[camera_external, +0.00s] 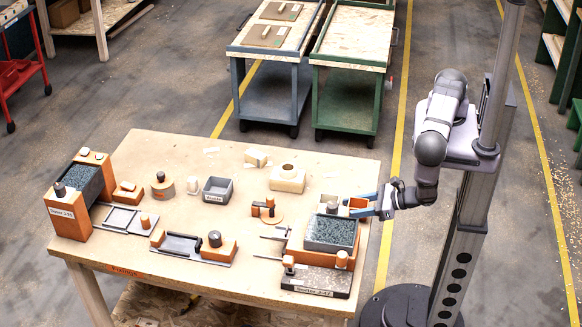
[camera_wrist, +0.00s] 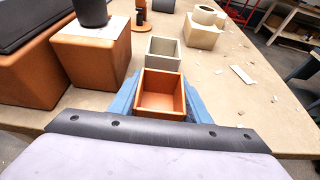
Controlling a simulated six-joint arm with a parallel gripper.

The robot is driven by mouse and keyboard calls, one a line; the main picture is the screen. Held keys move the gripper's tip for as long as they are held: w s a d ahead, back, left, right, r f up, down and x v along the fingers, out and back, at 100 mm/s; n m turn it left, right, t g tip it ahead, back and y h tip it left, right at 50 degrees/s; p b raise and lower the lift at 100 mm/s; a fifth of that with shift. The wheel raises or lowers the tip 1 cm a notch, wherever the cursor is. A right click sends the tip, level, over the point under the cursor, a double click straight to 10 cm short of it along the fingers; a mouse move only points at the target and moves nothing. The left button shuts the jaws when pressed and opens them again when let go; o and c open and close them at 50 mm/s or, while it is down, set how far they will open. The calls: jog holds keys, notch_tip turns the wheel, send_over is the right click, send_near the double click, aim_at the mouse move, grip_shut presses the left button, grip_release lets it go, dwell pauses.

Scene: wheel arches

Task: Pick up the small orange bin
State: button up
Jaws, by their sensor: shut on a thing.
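The small orange bin (camera_wrist: 160,94) is a square, open-topped, empty box. It sits between the blue fingers of my gripper (camera_wrist: 160,100) in the wrist view, with a finger against each side. In the external view the orange bin (camera_external: 357,203) shows small between the blue fingers of my gripper (camera_external: 362,203), near the right edge of the table. My gripper is shut on the bin. I cannot tell whether the bin's underside touches the table.
A pale open box (camera_wrist: 163,50) stands just beyond the bin. A large orange fixture with a dark granular block (camera_external: 331,231) stands close by to the left. A cream block (camera_external: 287,179) and a grey bin (camera_external: 217,190) are farther off. The table (camera_external: 330,167) has wood scraps.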

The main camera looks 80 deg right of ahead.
jog(key=shift+r, duration=0.15)
notch_tip(320, 180, up, 10)
jog(key=p, duration=0.8)
